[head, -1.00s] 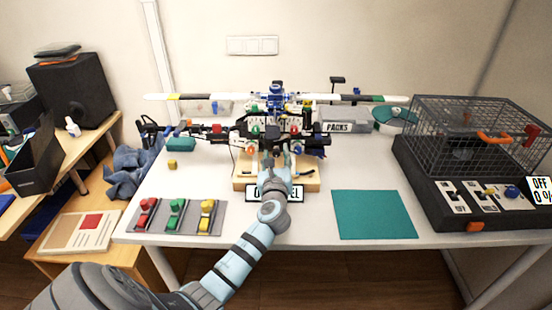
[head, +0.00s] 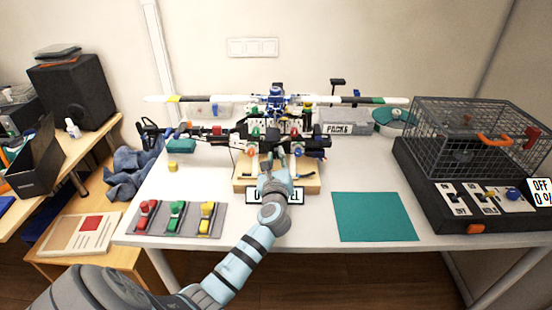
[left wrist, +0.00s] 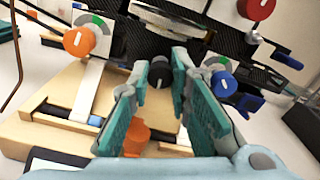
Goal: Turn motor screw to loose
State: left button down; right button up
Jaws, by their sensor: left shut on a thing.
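The motor screw, a dark round knob (left wrist: 160,73) with a pale mark, sits on the front of the helicopter-like model (head: 276,128). In the left wrist view, the teal-padded fingers of my left gripper (left wrist: 162,75) are closed in on either side of this knob. In the head view my left gripper (head: 273,165) reaches the model's front above the wooden base (head: 307,186). It hides the knob there and covers part of the label plate. My right gripper is not in view.
An orange knob (left wrist: 79,42) and a blue knob (left wrist: 223,84) flank the dark knob, each beside a dial. Three coloured levers stand on a grey plate (head: 188,231) at front left. A clear green mat (head: 374,216) and a wire cage (head: 480,120) are at right.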

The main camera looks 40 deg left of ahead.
pick_arm(q)
jog(key=n, duration=0.7)
jog(key=shift+f+b, duration=0.1)
jog(key=shift+b, duration=0.3)
jog(key=n+b, duration=0.1)
jog(key=n, duration=0.2)
jog(key=shift+n, duration=0.3)
jog(key=shift+n+b, duration=0.6)
jog(key=shift+n, duration=1.5)
jog(key=c, duration=1.5)
grip_release()
jog(key=shift+s, duration=0.1)
jog(key=shift+o, duration=0.2)
